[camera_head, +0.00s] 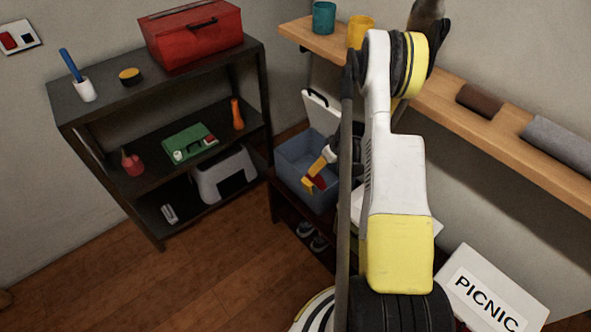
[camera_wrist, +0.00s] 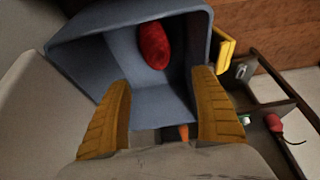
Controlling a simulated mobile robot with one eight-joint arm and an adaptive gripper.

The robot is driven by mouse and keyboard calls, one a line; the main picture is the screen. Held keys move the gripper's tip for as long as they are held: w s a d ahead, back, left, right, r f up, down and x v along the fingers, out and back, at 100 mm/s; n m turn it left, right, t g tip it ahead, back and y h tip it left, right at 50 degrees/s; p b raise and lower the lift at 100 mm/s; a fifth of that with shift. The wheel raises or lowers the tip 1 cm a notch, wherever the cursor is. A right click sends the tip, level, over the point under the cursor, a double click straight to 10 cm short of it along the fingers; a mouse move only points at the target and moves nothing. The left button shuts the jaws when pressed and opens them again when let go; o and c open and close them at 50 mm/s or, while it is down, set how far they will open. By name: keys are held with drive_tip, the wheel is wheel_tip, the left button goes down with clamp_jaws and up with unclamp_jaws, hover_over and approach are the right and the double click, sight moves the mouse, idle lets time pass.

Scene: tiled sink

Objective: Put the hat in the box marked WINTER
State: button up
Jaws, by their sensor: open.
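A blue-grey open box (camera_head: 291,160) stands on a low dark stand, with a pale lid raised behind it. No label shows on it, so I cannot tell whether it is the WINTER box. A red, rounded, soft-looking thing (camera_wrist: 154,46), perhaps the hat, lies inside the box in the wrist view. A bit of red also shows by my gripper in the head view. My gripper (camera_wrist: 162,80) has yellow fingers spread wide over the box opening, with nothing between them. The red thing lies beyond the fingertips. My arm hides part of the box in the head view.
A white box marked PICNIC (camera_head: 492,290) is at the lower right. A dark shelf (camera_head: 120,150) on the left carries a red toolbox (camera_head: 192,35), a green case (camera_head: 190,142) and small items. A wooden wall shelf (camera_head: 470,115) runs behind my arm. The floor at lower left is clear.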

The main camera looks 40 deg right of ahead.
drive_tip(key=a+r, duration=0.9)
drive_tip(key=r, duration=0.5)
drive_tip(key=a+r, duration=0.8)
drive_tip(key=r, duration=0.5)
drive_tip(key=s+a+r+t, duration=0.1)
drive_tip(key=s+a+r, duration=0.4)
drive_tip(key=s+a, duration=0.3)
drive_tip(key=s+a+r+m+t, duration=0.1)
drive_tip(key=s+a+r, duration=0.3)
drive_tip(key=s+a, duration=0.4)
drive_tip(key=shift+s+r+t, duration=0.3)
drive_tip(key=shift+s+r, duration=0.05)
drive_tip(key=shift+s, duration=0.7)
